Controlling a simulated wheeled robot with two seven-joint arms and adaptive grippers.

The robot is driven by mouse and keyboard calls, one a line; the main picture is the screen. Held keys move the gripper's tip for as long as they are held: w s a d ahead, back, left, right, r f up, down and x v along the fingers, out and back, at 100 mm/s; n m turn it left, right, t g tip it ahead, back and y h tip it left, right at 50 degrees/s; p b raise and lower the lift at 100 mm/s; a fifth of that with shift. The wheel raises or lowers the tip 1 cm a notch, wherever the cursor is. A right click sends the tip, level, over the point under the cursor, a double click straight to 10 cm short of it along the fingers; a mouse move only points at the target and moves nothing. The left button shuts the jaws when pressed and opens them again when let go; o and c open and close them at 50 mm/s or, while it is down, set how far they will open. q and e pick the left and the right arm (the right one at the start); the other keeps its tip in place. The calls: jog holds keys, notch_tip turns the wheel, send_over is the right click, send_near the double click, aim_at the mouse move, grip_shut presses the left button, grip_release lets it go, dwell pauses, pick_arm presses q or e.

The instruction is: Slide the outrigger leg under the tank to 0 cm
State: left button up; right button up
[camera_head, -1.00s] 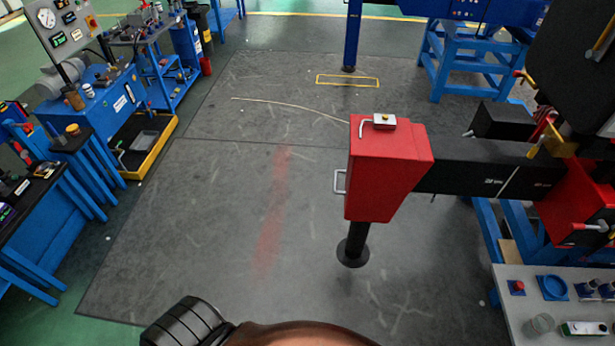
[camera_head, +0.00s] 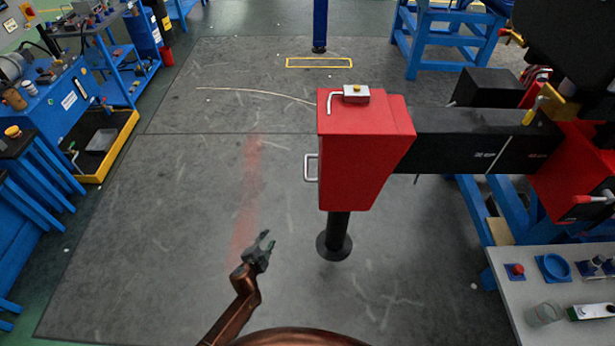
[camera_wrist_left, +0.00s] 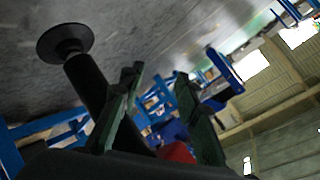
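The outrigger leg is a black beam (camera_head: 455,140) with pale marks and a white line, ending in a red box (camera_head: 355,165). A metal handle (camera_head: 311,167) is on the box's left face. A black jack post with a round foot (camera_head: 334,246) hangs under the box. My left gripper (camera_head: 265,245) is open and empty, left of the post and below the handle, apart from both. In the left wrist view its two fingers (camera_wrist_left: 160,105) are spread, with the black post and foot (camera_wrist_left: 65,43) beyond them. My right gripper is not in view.
A red stripe (camera_head: 246,200) and a yellow floor rectangle (camera_head: 319,63) mark the grey floor. A blue support frame (camera_head: 490,215) and a panel table (camera_head: 540,280) stand at right. Benches and a yellow tray (camera_head: 110,140) stand at left. The floor left of the box is free.

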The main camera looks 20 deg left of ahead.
pick_arm(q)
jog(key=w+d+r+m+t+h+b, duration=0.1)
jog(key=w+d+r+m+t+b, duration=0.35)
jog(key=w+r, duration=0.65)
jog(key=m+t+h+b, duration=0.2)
send_near(306, 168)
notch_tip(306, 168, down, 2)
jog(key=w, duration=0.4)
jog(key=w+r, duration=0.1)
jog(key=w, duration=0.1)
jog(key=w+d, duration=0.1)
jog(key=w, duration=0.1)
jog(key=shift+w+r, duration=0.25)
jog(key=shift+w, duration=0.05)
jog(key=shift+w+d+r, duration=0.1)
jog(key=shift+w, duration=0.55)
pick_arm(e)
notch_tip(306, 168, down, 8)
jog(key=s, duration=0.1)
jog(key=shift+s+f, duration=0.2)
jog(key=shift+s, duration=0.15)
pick_arm(q)
jog(key=shift+c, duration=0.4)
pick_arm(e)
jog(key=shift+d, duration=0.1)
pick_arm(q)
grip_shut()
